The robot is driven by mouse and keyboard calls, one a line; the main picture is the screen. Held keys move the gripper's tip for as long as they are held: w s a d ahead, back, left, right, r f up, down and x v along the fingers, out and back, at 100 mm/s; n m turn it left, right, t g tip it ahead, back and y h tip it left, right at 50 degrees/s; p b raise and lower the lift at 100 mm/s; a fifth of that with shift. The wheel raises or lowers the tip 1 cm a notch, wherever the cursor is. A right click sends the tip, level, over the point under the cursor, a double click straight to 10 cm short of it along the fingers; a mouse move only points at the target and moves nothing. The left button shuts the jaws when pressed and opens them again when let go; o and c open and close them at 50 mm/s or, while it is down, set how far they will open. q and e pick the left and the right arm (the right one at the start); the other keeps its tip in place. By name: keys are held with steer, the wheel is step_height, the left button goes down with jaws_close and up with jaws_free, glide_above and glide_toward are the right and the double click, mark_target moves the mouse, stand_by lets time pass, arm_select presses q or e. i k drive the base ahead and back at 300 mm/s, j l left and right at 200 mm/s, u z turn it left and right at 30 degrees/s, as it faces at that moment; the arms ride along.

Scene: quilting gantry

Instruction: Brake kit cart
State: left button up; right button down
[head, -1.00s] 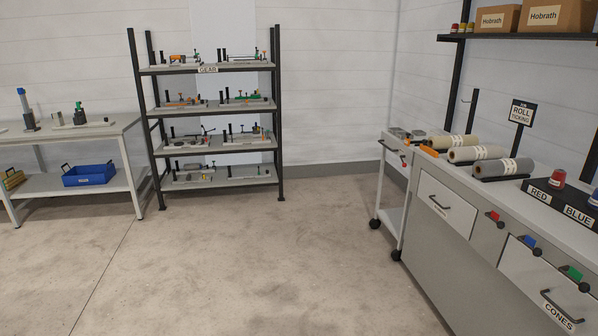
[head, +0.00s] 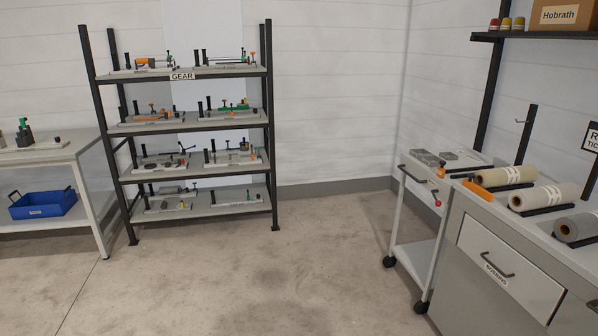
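The cart (head: 398,224) is a light grey trolley with a top tray, a lower shelf and dark casters. It stands at the right, beside the far end of the counter. Grey blocks and a small orange item lie on its top. A dark handle bar and a small red knob (head: 437,203) show on its near side. Several kits on pale boards, with black posts and orange or green parts, sit on the GEAR rack (head: 183,76); I cannot tell which are brake kits. Neither of my grippers is in view.
The counter (head: 470,216) with fabric rolls (head: 542,197) and a drawer (head: 508,272) fills the right. A workbench (head: 90,150) with a blue bin (head: 43,204) on its lower shelf stands at the left. The concrete floor (head: 260,285) between them is clear.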

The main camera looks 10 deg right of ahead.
mark_target(439, 203)
steer(key=i+z, duration=0.1)
steer(key=i, duration=0.75)
steer(key=i+j+z, duration=0.1)
steer(key=i, duration=0.75)
steer(key=i+j+z, duration=0.15)
steer(key=i+z, duration=0.25)
steer(key=i+j+z, duration=1.1)
steer(key=k+j, duration=0.05)
